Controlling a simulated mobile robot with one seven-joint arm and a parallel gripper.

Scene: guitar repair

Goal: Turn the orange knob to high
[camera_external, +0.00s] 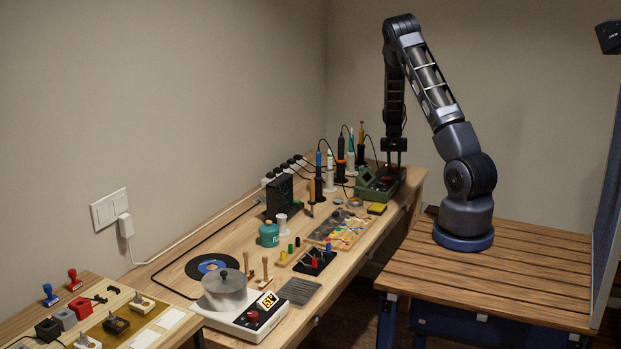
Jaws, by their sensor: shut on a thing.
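My arm reaches down over the far end of the long workbench. My gripper (394,163) is at the back right of a green box-shaped station (372,192). The gripper is shut on the orange knob, which shows only as a small reddish patch between and below the fingers. The fingers hide most of the knob, so its setting and any markings cannot be read at this size.
Several soldering irons in stands (340,160) are close left of the green station. A yellow sponge (377,208) is in front of it.

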